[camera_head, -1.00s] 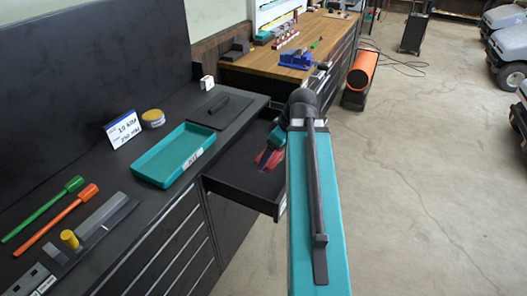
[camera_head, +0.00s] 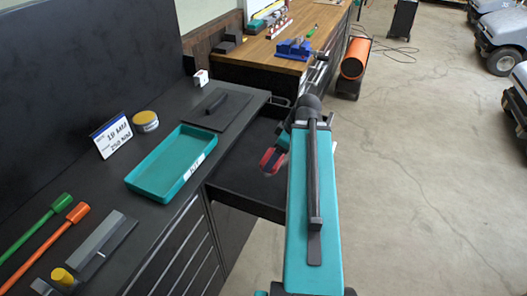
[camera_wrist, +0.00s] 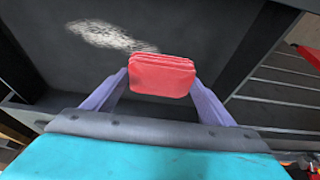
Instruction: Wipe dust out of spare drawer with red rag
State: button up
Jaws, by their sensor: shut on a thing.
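The spare drawer (camera_head: 232,189) is pulled open from the dark cabinet, and its black floor shows beside my arm. My gripper (camera_head: 270,160) is over the drawer, shut on the folded red rag (camera_wrist: 162,75). In the wrist view the rag sits between the two purple-grey fingers of my gripper (camera_wrist: 160,92). A pale grey patch of dust (camera_wrist: 105,36) lies on the drawer floor beyond the rag, toward the upper left. The near end of the dust comes close to the rag; I cannot tell whether the rag touches the floor. My arm hides the drawer's right part.
On the black counter stand a teal tray (camera_head: 168,164), a yellow-topped tin (camera_head: 145,121), a sign card (camera_head: 111,135) and a flat plate with a handle (camera_head: 214,108). A wooden bench (camera_head: 262,50) lies beyond the drawer.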

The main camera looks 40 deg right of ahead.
jog(key=shift+w+d+f, duration=0.1)
jog(key=shift+w+f, duration=0.2)
jog(key=shift+w, duration=0.05)
